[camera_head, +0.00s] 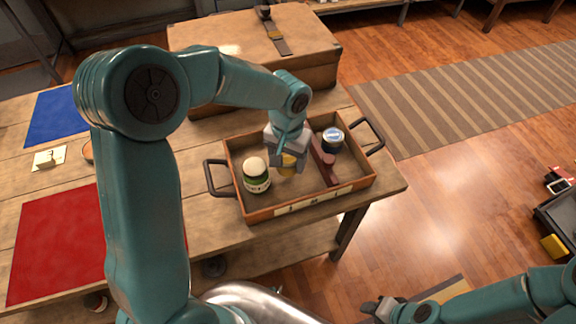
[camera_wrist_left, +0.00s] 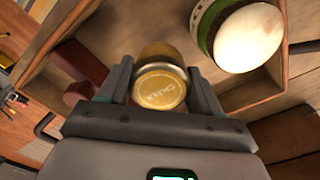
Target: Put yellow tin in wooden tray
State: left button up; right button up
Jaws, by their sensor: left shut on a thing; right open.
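The yellow tin (camera_head: 288,165) is between the fingers of my left gripper (camera_head: 289,156), inside the outline of the wooden tray (camera_head: 304,211). In the left wrist view, the gold-yellow tin (camera_wrist_left: 160,84) sits between the two fingers of the left gripper (camera_wrist_left: 161,88), its lid facing the camera. I cannot tell whether its base touches the tray floor. The tray has dark side handles and a wooden divider. My right gripper (camera_head: 396,310) is at the bottom of the head view, open, away from the table.
A jar with a cream rounded lid (camera_head: 256,175) stands left of the tin in the tray. A blue-topped tin (camera_head: 332,138) stands beyond the divider (camera_head: 323,160). A large wooden chest (camera_head: 250,50) is behind. Red (camera_head: 58,243) and blue (camera_head: 55,116) mats lie left.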

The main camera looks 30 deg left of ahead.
aim_at(288, 168)
pick_arm(q)
notch_tip(288, 168, down, 4)
jog(key=shift+r, duration=0.15)
jog(key=o, duration=1.1)
notch_tip(288, 168, up, 12)
jog(key=shift+r, duration=0.1)
